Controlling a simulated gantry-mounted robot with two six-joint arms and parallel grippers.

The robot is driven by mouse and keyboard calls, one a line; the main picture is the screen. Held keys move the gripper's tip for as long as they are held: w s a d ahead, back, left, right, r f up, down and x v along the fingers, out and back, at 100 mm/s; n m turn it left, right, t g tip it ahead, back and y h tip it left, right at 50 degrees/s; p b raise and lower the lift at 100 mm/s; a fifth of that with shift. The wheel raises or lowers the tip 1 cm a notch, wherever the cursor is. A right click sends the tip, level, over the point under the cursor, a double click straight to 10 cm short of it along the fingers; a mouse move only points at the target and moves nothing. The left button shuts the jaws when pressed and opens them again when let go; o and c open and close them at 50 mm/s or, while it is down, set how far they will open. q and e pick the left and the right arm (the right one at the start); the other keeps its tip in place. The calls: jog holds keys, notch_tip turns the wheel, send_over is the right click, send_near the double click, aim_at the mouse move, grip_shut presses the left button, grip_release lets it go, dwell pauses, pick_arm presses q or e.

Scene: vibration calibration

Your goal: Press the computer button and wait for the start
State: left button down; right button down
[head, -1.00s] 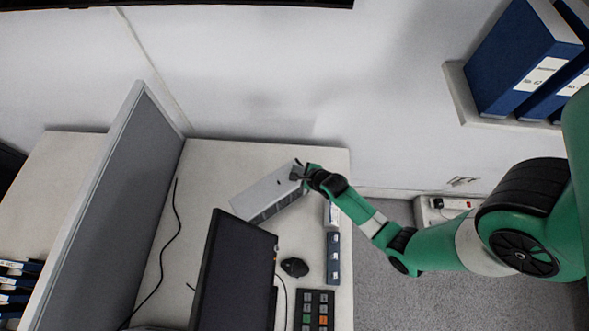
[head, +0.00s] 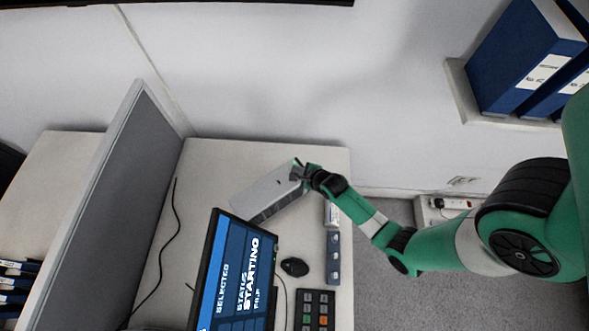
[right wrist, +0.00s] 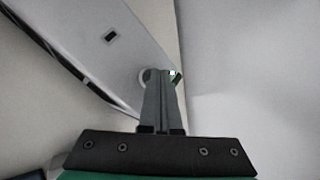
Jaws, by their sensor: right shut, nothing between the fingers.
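The computer (head: 264,194) is a silver-grey case lying at an angle on the desk, behind the monitor. The monitor (head: 238,280) is lit blue and shows the words "SELECTED" and "STARTING". My right gripper (head: 299,170) is at the computer's right end. In the right wrist view its shut, empty fingers (right wrist: 161,78) lie over the round button (right wrist: 143,77), whose pale rim shows at their left. A small green light (right wrist: 172,72) shows beside the fingertips. Whether the fingertips touch the button cannot be told. My left gripper is not in view.
A black mouse (head: 295,267), a keypad (head: 315,310) and a small blue-and-white device (head: 333,258) are on the desk's right side. A grey partition (head: 115,210) stands at the left. Blue binders (head: 520,55) sit on a wall shelf at upper right.

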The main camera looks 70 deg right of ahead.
jog(key=shift+r+p, duration=0.75)
jog(key=shift+p, duration=0.05)
notch_tip(320, 180, up, 5)
jog(key=p, duration=0.4)
jog(key=shift+p, duration=0.4)
dwell(0.5)
